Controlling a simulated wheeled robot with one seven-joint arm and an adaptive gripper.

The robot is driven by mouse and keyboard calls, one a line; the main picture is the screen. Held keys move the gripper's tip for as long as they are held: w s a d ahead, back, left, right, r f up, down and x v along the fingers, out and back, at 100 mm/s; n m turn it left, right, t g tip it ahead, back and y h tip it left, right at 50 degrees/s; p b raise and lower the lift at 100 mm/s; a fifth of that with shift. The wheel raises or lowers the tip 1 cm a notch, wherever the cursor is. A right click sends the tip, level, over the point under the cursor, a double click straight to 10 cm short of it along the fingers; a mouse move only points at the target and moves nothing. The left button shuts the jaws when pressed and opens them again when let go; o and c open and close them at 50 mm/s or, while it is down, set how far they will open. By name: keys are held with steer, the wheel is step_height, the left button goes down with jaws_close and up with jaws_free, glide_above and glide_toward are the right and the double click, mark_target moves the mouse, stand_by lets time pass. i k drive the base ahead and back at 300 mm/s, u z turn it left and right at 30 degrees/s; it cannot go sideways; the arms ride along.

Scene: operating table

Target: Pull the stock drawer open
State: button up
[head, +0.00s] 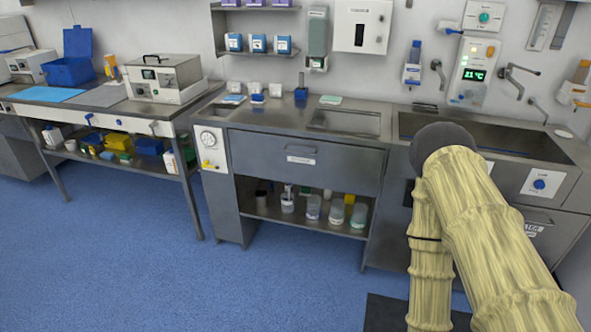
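A wide grey drawer (335,176) sits in the middle steel cabinet, under the worktop. Its front looks flush with the cabinet, so it appears closed. It has a bar handle (300,148) near its top edge and a white label (300,160) below that, too small to read. My arm, in a pale yellow sleeve with a dark rounded joint, rises at the right, in front of the sink cabinet. My gripper does not show, so its state and its place relative to the handle are hidden.
An open shelf (335,228) with several jars lies below the drawer. A gauge panel (209,148) flanks it on the left. A sink unit (410,124) stands at the right, partly behind my arm. A side table (110,95) stands left. Blue floor (290,290) before the drawer is clear.

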mark_target(342, 167)
steer(key=u, duration=0.95)
steer(key=i, duration=1.6)
steer(key=z, duration=0.85)
